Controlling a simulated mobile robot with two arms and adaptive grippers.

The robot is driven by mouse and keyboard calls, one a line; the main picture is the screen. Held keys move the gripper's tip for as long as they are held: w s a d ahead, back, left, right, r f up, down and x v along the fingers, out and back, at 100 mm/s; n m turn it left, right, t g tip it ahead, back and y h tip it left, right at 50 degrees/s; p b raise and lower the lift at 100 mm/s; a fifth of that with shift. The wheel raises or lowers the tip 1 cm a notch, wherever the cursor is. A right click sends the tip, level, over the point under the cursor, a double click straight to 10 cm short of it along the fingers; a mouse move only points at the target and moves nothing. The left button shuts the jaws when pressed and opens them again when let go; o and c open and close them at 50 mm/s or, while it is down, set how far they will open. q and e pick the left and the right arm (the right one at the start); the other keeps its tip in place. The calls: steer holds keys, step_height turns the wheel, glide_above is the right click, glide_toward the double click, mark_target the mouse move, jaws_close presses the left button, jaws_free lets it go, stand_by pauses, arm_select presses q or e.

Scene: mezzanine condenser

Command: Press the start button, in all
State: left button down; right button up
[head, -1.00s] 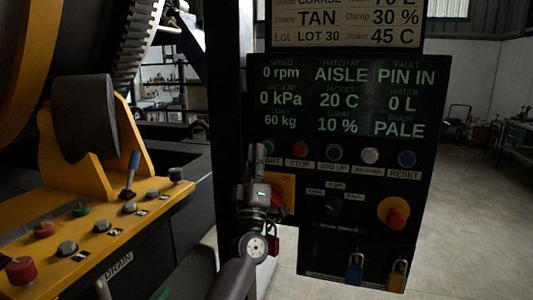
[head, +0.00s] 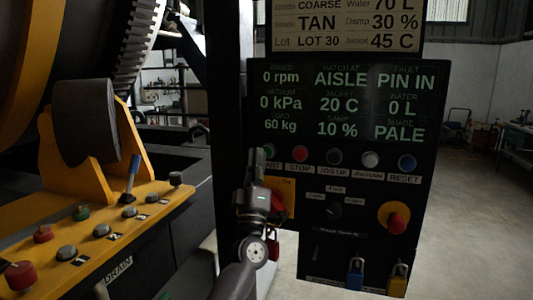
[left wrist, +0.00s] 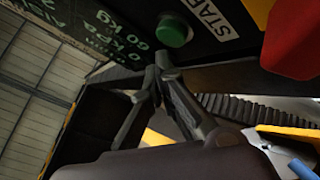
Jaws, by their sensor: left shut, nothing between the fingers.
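The green start button (head: 269,151) is the leftmost in a row on the black control panel (head: 290,245). Its label is partly hidden by my left gripper (head: 257,156) in the head view. In the left wrist view, the green button (left wrist: 174,30) stands out from the panel beside a white label reading "STAR". My left gripper (left wrist: 158,65) is shut and empty, its fingertips just below the button in that picture. A gap shows between them and the button there. My right gripper is not in view.
Right of it are a red button (head: 299,153), a dark one, a white one and a blue reset button (head: 407,162). Below are a selector knob (head: 334,209), a red emergency stop (head: 397,222) and padlocks. A yellow console (head: 130,215) stands at left. The display reads "PIN IN".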

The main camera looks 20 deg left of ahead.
arm_select(q)
steer(key=shift+w, duration=0.15)
steer(key=shift+w+b, duration=0.3)
steer(key=shift+w+b, duration=0.35)
steer(key=shift+w, duration=0.1)
stand_by(0.9)
steer(key=shift+s, duration=0.1)
steer(key=shift+s+p, duration=0.7)
steer(key=shift+s, duration=0.1)
